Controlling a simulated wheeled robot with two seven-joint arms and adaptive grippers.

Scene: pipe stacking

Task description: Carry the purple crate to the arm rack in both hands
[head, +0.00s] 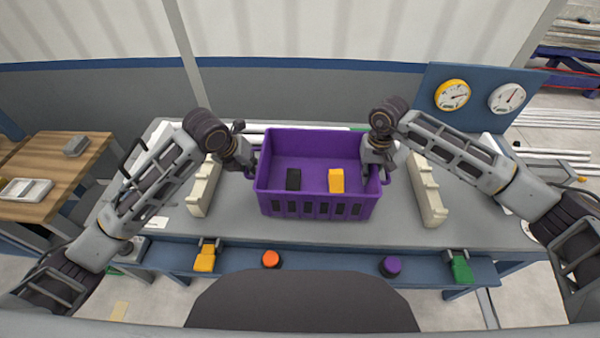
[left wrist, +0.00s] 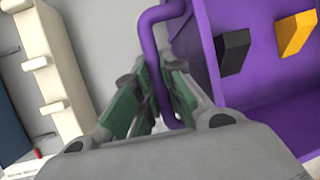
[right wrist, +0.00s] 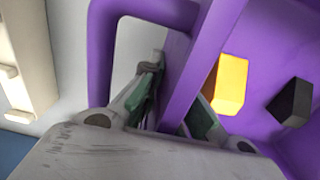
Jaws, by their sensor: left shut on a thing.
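The purple crate (head: 318,207) sits on the grey table between my two arms, with a black block (head: 293,179) and a yellow block (head: 336,181) inside. My left gripper (left wrist: 165,100) is shut on the crate's left handle (left wrist: 150,55). My right gripper (right wrist: 175,110) is at the crate's right side. Its fingers stand apart on either side of a purple bar or rim, beside the handle loop (right wrist: 101,50). Cream notched racks stand left (head: 203,186) and right (head: 428,190) of the crate; I cannot tell if either is the arm rack.
A lower front shelf (head: 325,262) holds an orange piece (head: 270,259), a purple piece (head: 390,266), a yellow piece (head: 205,258) and a green piece (head: 461,268). Two gauges (head: 452,95) are on a blue panel at the back right. A wooden table (head: 60,165) stands at the left.

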